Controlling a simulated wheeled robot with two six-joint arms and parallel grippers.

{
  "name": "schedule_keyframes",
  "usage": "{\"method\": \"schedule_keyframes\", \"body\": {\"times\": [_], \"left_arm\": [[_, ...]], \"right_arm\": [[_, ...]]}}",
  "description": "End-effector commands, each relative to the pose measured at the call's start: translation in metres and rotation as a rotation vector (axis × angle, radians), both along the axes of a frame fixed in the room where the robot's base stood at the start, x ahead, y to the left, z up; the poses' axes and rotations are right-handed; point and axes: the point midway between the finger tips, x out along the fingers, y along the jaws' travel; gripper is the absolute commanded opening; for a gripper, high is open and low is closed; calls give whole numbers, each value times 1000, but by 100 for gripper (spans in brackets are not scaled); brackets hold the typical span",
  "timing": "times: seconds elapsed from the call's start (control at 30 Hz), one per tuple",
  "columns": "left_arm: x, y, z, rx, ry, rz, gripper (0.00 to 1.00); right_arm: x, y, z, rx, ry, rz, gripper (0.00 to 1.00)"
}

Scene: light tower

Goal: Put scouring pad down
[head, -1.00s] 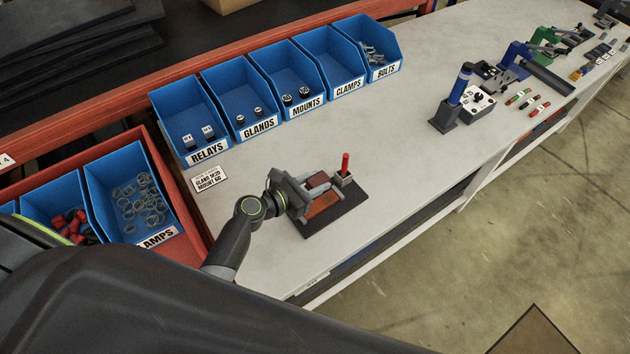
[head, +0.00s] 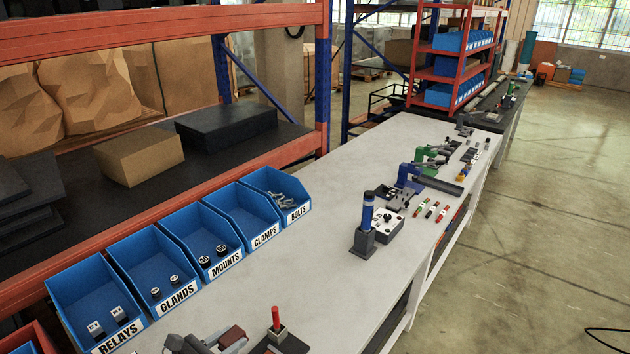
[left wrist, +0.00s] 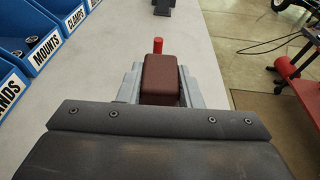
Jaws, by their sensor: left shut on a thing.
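The scouring pad, a dark red-brown block (left wrist: 161,82), is between the two grey fingers of my left gripper (left wrist: 160,73) in the left wrist view. The gripper is shut on it. In the head view the pad (head: 232,336) shows at the bottom edge, and most of the gripper is cut off there. A red upright peg in a small grey block (head: 276,322) stands just beyond, on a dark board (head: 292,345). Whether the pad touches the board is hidden. My right gripper is not in view.
Blue bins (head: 160,268) labelled relays, glands, mounts, clamps and bolts line the left side of the bench (head: 310,250). A blue-handled tool on a dark stand (head: 366,225) and a switch box (head: 388,226) stand farther along. The bench between is clear.

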Motion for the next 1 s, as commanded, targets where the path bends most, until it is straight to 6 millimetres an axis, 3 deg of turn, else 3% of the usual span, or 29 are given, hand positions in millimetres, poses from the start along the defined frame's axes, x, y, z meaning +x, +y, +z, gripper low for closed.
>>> {"method": "schedule_keyframes", "body": {"times": [0.03,0.2,0.43,0.7,1.0], "left_arm": [[-3,9,1,10,-9,-20,0],[-22,23,32,13,-7,-107,0],[-65,17,62,7,-2,-245,0],[-96,7,75,0,2,-326,0],[-98,2,79,-4,0,-346,0]], "right_arm": [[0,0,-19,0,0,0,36],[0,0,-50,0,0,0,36],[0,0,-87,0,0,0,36],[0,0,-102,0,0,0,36],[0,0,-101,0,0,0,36]]}}
